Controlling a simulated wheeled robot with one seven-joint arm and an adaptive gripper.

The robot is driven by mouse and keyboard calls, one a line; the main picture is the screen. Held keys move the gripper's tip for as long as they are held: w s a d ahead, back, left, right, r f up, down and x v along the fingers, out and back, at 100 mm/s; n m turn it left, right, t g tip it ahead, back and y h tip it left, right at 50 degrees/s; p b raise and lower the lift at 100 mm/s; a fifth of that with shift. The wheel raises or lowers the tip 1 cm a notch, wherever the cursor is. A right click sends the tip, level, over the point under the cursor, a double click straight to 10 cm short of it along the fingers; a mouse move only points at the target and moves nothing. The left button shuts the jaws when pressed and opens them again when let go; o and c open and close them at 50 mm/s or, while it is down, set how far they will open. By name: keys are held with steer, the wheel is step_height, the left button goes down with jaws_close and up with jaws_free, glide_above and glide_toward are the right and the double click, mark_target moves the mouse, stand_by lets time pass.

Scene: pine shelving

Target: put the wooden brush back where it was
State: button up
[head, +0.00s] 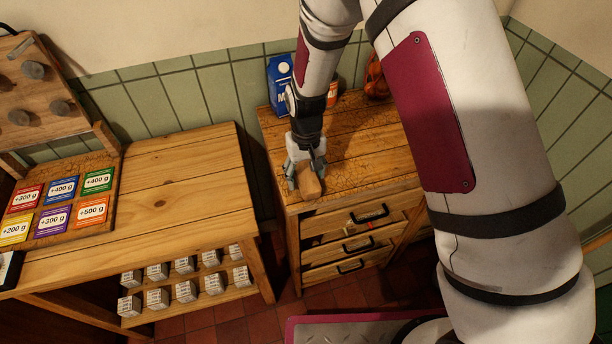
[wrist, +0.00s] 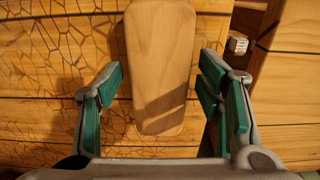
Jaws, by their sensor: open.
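The wooden brush (head: 308,182) shows as a plain, rounded wooden block near the front left edge of the drawer cabinet's top (head: 350,165). In the wrist view the brush (wrist: 161,65) lies lengthwise between the two green-padded fingers, with a visible gap on each side. My gripper (head: 305,178) points down at it and is open; it also shows in the wrist view (wrist: 162,100). Any bristles are hidden beneath the wood. I cannot tell whether the brush touches the top.
A blue carton (head: 280,72) and an orange-labelled container (head: 332,92) stand at the back of the cabinet, near a red netted item (head: 376,78). The top drawer (head: 355,222) looks partly open. A workbench (head: 185,185) with a weight-card board (head: 62,205) stands left, across a narrow gap.

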step_height(320, 180, up, 11)
steer(key=b, duration=0.1)
steer(key=shift+r, duration=0.15)
step_height(320, 180, up, 10)
steer(key=t, duration=0.1)
glide_above(306, 174)
steer(key=s+d, duration=0.2)
steer(key=d, duration=0.3)
steer(key=s+d+r+m+t, duration=0.2)
steer(key=s+d+r, duration=0.4)
steer(key=r, duration=0.1)
steer(key=s+d+r+t, duration=0.1)
steer(key=s+d+r, duration=0.1)
steer(key=s, duration=0.2)
steer(key=s+d+r, duration=0.2)
steer(key=s, duration=0.3)
steer(key=s+d+r+m+t, duration=0.1)
steer(key=s+d+r, duration=0.1)
steer(key=s+d, duration=0.1)
steer(key=shift+s+r+t, duration=0.25)
steer(key=shift+s+t, duration=0.05)
steer(key=shift+s, duration=0.5)
